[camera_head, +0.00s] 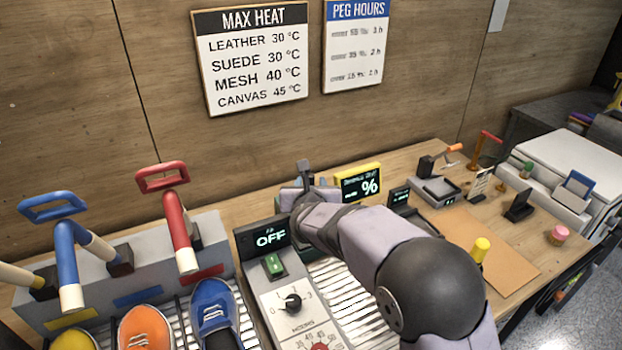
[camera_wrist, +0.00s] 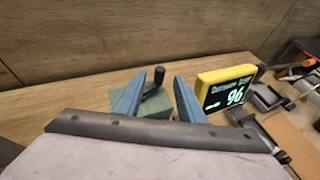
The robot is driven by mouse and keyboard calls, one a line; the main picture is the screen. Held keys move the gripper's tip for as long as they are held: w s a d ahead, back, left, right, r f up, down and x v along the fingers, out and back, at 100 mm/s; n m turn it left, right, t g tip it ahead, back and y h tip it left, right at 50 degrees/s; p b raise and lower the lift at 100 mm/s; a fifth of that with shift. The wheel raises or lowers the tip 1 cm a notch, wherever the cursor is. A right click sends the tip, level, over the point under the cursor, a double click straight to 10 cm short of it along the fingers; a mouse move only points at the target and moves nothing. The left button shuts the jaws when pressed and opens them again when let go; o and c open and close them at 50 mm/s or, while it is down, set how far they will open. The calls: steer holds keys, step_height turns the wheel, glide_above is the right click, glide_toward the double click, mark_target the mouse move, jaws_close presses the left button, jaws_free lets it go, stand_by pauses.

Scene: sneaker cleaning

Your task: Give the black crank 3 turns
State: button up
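The black crank (camera_wrist: 158,78) stands on a small green box (camera_wrist: 153,106) near the wooden wall. In the wrist view its upright handle shows between the two blue-grey fingers of my gripper (camera_wrist: 157,88). The fingers are apart, with gaps visible on both sides of the handle; I cannot tell whether they reach around it or stop short. In the head view the crank handle (camera_head: 305,168) sticks up just beyond my gripper (camera_head: 304,188), and my arm hides most of the box.
A yellow-framed display (camera_wrist: 227,88) stands just right of the crank. Left of my arm are an OFF display (camera_head: 270,237), a dial panel (camera_head: 293,302) and a rack with a red lever (camera_head: 178,220), a blue lever (camera_head: 66,250) and shoes. A brown mat (camera_head: 490,255) lies to the right.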

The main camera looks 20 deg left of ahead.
mark_target(311, 177)
steer(key=shift+p+x, duration=1.65)
steer(key=shift+x, duration=2)
steer(key=shift+w+r, duration=0.1)
steer(key=shift+c, duration=0.4)
jaws_close()
